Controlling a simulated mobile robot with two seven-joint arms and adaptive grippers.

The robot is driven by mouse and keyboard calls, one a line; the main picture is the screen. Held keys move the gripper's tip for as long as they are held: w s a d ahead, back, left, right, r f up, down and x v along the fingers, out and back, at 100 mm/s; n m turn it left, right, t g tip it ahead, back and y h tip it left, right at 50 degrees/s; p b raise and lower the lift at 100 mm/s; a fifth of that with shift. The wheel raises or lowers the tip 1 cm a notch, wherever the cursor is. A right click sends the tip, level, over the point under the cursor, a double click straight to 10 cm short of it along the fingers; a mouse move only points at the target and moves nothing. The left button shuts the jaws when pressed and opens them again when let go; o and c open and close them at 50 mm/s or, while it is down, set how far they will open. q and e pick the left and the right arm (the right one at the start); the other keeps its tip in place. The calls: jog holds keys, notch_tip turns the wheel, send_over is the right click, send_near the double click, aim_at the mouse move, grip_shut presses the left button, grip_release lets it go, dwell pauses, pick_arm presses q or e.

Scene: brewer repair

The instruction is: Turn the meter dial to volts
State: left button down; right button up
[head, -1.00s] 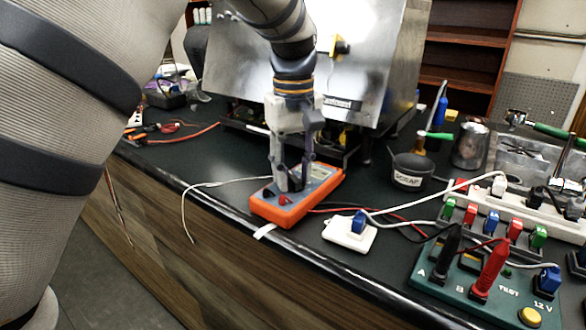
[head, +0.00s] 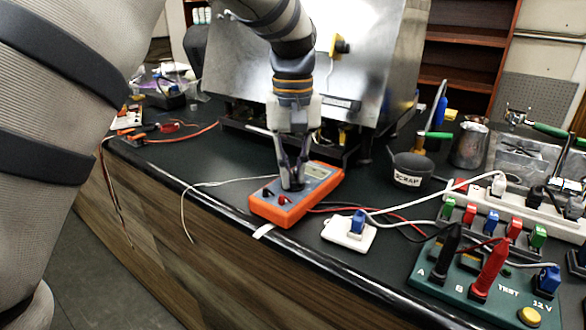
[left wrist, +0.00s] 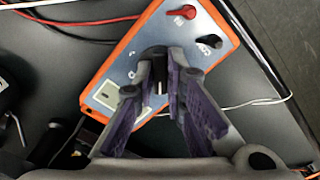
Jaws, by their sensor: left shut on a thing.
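The orange multimeter (head: 287,215) with a grey face lies flat near the front edge of the dark worktop. It also shows in the left wrist view (left wrist: 118,62), with a red and a black plug in its sockets. My left gripper (head: 293,186) points down onto the meter's face. In the left wrist view its fingers (left wrist: 158,84) are closed around the black dial (left wrist: 157,68), which is partly hidden between them. The dial's pointer and setting cannot be read. My right gripper is not in view.
A white socket block with a blue plug (head: 350,233) lies right of the meter. A green test box (head: 445,278) with probes stands front right. A black scrap cup (head: 409,170) is behind. A metal brewer (head: 375,70) stands behind the gripper. Loose cables cross the worktop.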

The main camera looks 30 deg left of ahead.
aim_at(292, 176)
pick_arm(q)
jog(key=m, duration=0.5)
jog(key=shift+m, duration=0.3)
dwell(0.4)
jog(key=c, duration=1.6)
grip_release()
jog(key=shift+c, duration=0.2)
notch_tip(292, 176, up, 12)
